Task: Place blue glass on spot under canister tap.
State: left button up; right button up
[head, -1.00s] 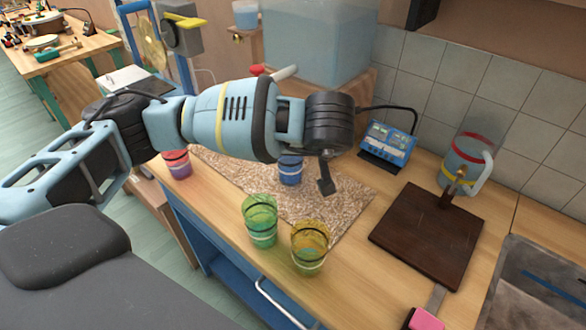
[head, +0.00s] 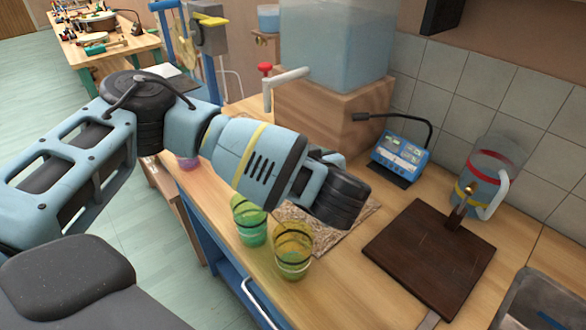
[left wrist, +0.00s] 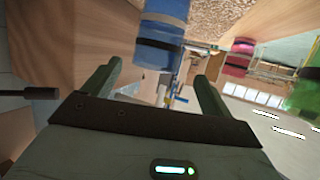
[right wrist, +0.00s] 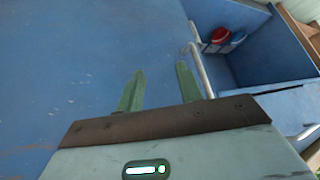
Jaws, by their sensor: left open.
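The blue glass (left wrist: 160,40) shows in the left wrist view, just beyond and between the fingertips. My left gripper (left wrist: 157,69) is open and not closed on it. In the head view my left wrist hides both the gripper and the blue glass. My right gripper (right wrist: 160,69) is open and empty in front of a blue cabinet surface.
A green glass (head: 250,222) and a yellow glass (head: 293,252) stand near the counter's front edge. A purple glass (head: 187,162) is partly hidden by my arm. A blue device (head: 400,155) stands behind the board. A large water tank (head: 335,40) has a red-knobbed pipe (head: 288,78).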

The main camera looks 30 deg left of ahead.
pick_arm(q)
jog(key=shift+b+x, duration=0.9)
jog(key=shift+x, duration=0.3)
jog(key=shift+w+f+b, duration=0.2)
jog(key=shift+f+b, duration=0.2)
jog(key=shift+b+x, duration=0.65)
jog(key=shift+x, duration=1.3)
jog(key=shift+w+a, duration=0.25)
jog(key=shift+w, duration=0.1)
pick_arm(e)
notch_tip(320, 180, down, 4)
jog(key=shift+d+r, duration=0.1)
jog(key=shift+r, duration=0.15)
